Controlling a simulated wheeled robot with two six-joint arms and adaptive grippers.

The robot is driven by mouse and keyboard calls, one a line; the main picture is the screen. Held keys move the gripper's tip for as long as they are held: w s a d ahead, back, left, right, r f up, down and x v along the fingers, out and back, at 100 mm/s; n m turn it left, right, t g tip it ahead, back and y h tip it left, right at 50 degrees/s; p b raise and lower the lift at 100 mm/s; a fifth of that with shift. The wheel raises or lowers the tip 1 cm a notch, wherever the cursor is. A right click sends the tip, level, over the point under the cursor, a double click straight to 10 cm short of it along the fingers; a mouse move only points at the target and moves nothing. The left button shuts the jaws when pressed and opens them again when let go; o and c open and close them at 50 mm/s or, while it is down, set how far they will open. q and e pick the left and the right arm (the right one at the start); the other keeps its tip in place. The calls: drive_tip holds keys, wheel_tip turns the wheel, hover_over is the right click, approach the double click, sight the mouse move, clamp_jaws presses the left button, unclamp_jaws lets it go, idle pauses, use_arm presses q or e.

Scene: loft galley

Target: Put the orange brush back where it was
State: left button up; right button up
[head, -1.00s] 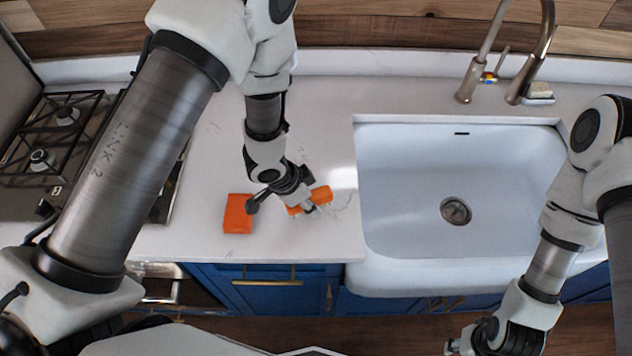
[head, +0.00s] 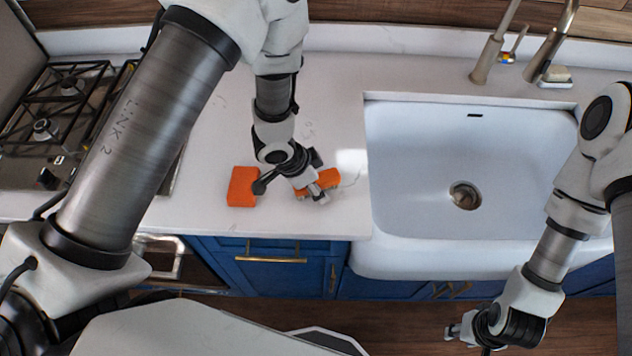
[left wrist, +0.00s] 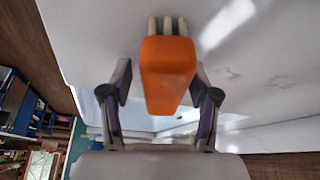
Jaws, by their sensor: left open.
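The orange brush (head: 326,180) lies on the white counter left of the sink, partly hidden by my left gripper (head: 318,190). In the left wrist view the brush (left wrist: 168,72) shows its orange body, with pale bristle tufts at its far end. My left gripper (left wrist: 160,78) is open, with one finger on each side of the brush and gaps beside it. My right gripper (head: 456,332) is low in front of the cabinets, away from the brush; its fingers are too small to read.
An orange block (head: 243,187) lies on the counter just left of my left gripper. The white sink (head: 420,180) is to the right, with a faucet (head: 490,55) behind it. A gas stove (head: 62,120) is at the left. The counter behind the brush is clear.

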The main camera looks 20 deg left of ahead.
use_arm(q)
drive_tip(key=shift+a+r, duration=0.1)
drive_tip(key=shift+r, duration=0.2)
drive_tip(key=v, duration=1.1)
drive_tip(key=shift+a+r+p, duration=0.15)
drive_tip(key=shift+r+p, duration=0.05)
drive_tip(key=shift+p, duration=0.2)
